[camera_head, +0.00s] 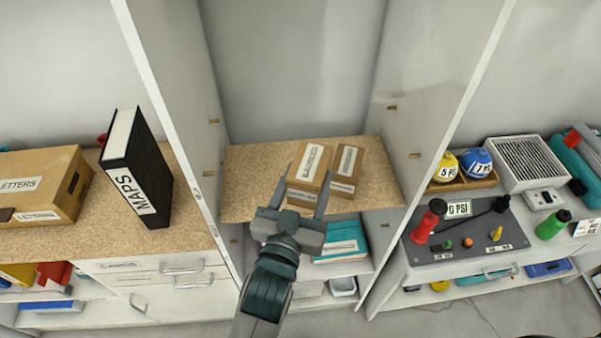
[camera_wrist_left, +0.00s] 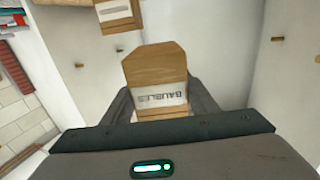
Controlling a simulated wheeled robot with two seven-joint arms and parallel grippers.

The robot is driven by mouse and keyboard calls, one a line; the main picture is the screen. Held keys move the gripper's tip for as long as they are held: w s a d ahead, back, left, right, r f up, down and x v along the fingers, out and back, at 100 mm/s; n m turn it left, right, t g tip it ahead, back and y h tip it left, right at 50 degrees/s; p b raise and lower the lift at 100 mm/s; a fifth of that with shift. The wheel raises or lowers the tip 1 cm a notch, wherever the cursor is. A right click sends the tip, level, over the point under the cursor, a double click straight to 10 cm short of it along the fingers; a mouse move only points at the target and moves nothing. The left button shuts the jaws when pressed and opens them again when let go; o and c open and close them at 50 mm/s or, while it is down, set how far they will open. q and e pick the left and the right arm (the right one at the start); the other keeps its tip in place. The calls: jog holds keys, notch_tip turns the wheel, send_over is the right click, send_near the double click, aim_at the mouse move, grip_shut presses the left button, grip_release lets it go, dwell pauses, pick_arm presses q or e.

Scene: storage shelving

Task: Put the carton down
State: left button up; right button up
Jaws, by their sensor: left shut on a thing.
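My left gripper (camera_head: 307,178) has its fingers on either side of a brown carton (camera_head: 311,159) with a white label, at the wooden shelf (camera_head: 244,170) of the tall cabinet. In the left wrist view, the carton (camera_wrist_left: 155,64) sits between the fingers and its label reads BAUBLES. The gripper is shut on it. The fingers and palm hide its lower part, and I cannot tell whether it touches the shelf. A second brown carton (camera_head: 347,163) stands just to its right. My right gripper is not in view.
The shelf is bare to the left of the cartons. Upright cabinet panels (camera_head: 425,140) bound it on both sides. A black MAPS binder (camera_head: 135,170) and a LETTERS box (camera_head: 50,180) stand on the left counter. Teal folders (camera_head: 340,240) lie below.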

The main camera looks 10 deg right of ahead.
pick_arm(q)
jog(key=w+a+f+b, duration=0.1)
jog(key=w+a+f, duration=0.1)
jog(key=w, duration=0.1)
jog(key=w+a+f+b, duration=0.2)
jog(key=w, duration=0.1)
jog(key=w+a+f+b, duration=0.1)
jog(key=w+a+f, duration=0.1)
jog(key=f, duration=0.1)
jog(key=shift+w+a+b, duration=0.3)
jog(key=shift+w+a, duration=0.05)
jog(key=shift+w, duration=0.05)
jog(key=shift+w+a+r, duration=0.1)
jog(key=shift+w+a, duration=0.1)
jog(key=shift+a, duration=0.05)
notch_tip(320, 180, down, 4)
jog(key=b, duration=0.4)
jog(key=shift+f, duration=0.2)
jog(key=o, duration=1.3)
jog(key=shift+c, duration=0.2)
jog(key=shift+o, duration=0.2)
